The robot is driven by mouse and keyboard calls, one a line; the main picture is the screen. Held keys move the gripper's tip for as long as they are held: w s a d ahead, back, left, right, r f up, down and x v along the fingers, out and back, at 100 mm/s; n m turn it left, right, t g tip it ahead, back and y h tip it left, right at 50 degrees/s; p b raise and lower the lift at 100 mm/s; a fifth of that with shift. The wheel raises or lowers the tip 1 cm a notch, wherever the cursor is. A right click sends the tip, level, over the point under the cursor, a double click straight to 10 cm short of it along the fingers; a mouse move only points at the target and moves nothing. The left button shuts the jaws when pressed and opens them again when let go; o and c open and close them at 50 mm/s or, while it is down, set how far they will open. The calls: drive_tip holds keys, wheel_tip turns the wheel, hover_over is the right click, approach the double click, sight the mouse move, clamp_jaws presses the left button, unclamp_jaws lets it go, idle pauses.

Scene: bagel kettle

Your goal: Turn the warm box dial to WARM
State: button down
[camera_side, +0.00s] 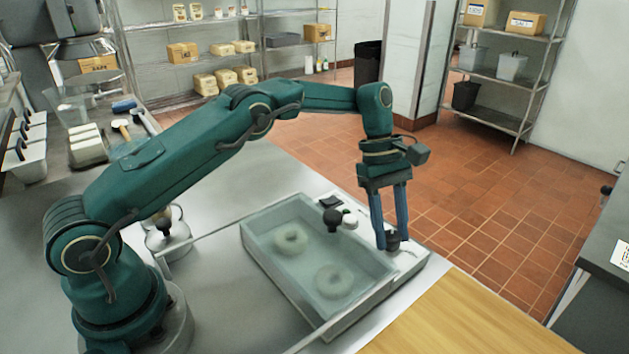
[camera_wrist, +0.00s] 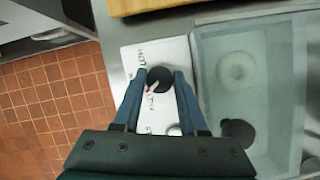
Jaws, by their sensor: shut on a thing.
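The dial (camera_wrist: 160,79) is a round black knob with a red and white pointer, on a white panel (camera_wrist: 172,44) with small lettering around the knob. The pointer is toward the lower left of the wrist view; the labels are too small to read surely. My gripper (camera_wrist: 159,78) has its two blue fingers shut on the dial, one on each side. In the side view, my gripper (camera_side: 392,241) reaches down to the panel (camera_side: 412,260) at the right end of the grey box (camera_side: 262,262), and the fingers partly hide the knob.
Two bagels (camera_side: 291,240) (camera_side: 333,280) lie in the box. A dark round-headed thing (camera_side: 332,219) stands at its back rim, near small pale and dark items (camera_side: 349,217). A wooden board (camera_side: 440,322) lies in front. Tiled floor (camera_side: 470,220) is beyond the counter's edge.

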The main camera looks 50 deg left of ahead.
drive_tip(key=shift+m, duration=0.5)
idle(0.4)
drive_tip(key=shift+c, duration=2.2)
unclamp_jaws()
drive_tip(key=shift+n, duration=0.3)
